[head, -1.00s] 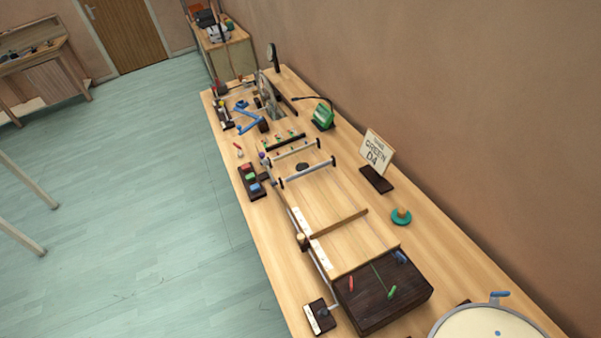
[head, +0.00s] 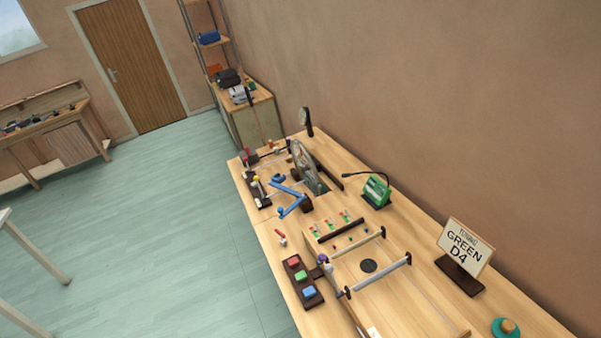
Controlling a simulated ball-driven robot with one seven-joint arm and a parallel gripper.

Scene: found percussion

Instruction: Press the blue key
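The blue key (head: 309,292) is the nearest of three coloured keys on a dark block (head: 315,303) at the left edge of the long wooden bench. A green key (head: 300,276) sits just beyond it, and a red key (head: 293,261) is at the far end of the row. The blue key's top is in plain sight, with nothing over it. I cannot tell whether it is pressed. My gripper does not show in the head view.
A blue crank (head: 290,195) lies farther back. A sign reading "GREEN D4" (head: 463,247) stands near the wall. The floor (head: 170,250) left of the bench is clear.

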